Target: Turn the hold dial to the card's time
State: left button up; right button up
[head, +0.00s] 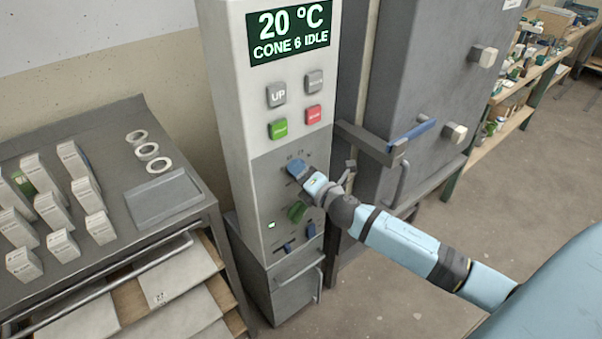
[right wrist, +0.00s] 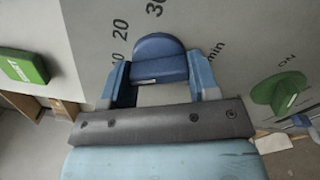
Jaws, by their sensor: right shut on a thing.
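The hold dial is a blue knob (head: 296,168) on the grey lower panel of the kiln controller. My right gripper (head: 304,177) is shut on it, its arm coming in from the right. In the right wrist view, the blue dial (right wrist: 158,50) sits between the two blue fingers of my right gripper (right wrist: 160,78). Marks 10, 20 and 30 and the word "min" show around it; the pointer is hard to make out. A pale sheet (head: 170,284) with small print lies in the rack at the lower left; I cannot tell whether it is the card. My left gripper is not in view.
A green knob (head: 297,211) and a blue switch (head: 310,230) sit below the dial. Several push buttons and a screen (head: 290,34) reading 20 °C, CONE 6 IDLE, are above. The grey kiln (head: 420,75) stands right; a table with white boxes (head: 73,158) stands left.

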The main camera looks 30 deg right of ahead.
jog(key=shift+m, duration=0.6)
jog(key=o, duration=0.9)
jog(key=shift+s, duration=0.1)
jog(key=s, duration=0.9)
jog(key=s+d+b, duration=0.1)
jog(key=s, duration=0.3)
jog(key=shift+s, duration=0.35)
